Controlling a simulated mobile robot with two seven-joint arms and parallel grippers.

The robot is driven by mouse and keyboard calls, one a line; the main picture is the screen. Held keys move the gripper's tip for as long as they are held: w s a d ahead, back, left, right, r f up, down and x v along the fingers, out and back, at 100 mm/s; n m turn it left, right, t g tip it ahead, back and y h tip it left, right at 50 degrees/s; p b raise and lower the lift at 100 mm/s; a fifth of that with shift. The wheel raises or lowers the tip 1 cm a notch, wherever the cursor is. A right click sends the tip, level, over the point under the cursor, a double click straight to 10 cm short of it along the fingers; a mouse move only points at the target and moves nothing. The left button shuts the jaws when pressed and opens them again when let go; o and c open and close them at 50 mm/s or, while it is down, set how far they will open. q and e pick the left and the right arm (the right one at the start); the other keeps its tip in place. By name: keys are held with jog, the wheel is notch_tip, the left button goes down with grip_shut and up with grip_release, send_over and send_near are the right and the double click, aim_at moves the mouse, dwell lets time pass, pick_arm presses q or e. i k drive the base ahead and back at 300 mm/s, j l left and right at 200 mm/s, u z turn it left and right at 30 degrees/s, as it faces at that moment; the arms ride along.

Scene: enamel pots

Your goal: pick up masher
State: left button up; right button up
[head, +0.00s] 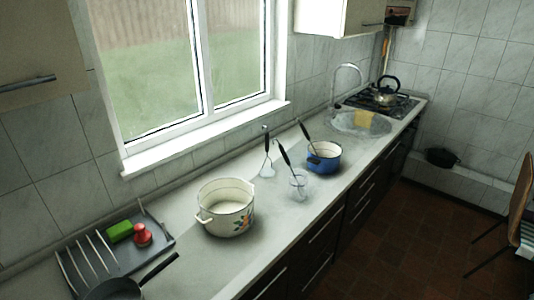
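Two black-handled utensils are near the middle of the counter, and I cannot tell for certain which is the masher. One utensil (266,145) stands near the wall, with a thin, pale lower end that is hard to make out. The other utensil (285,154) leans tilted in a clear glass container (299,186), its lower end unclear through the glass. Neither of my grippers shows in the head view.
A white floral enamel pot (228,222) stands left of the utensils. A dark tray (165,245), green sponge (119,231), red-topped object (142,235) and dark pan (115,289) are at lower left. The sink (360,123) is farther back.

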aim_at(263, 171)
jog(key=u, duration=0.9)
jog(key=i+l+u, duration=0.15)
jog(key=l+u, duration=1.1)
jog(key=l, duration=0.8)
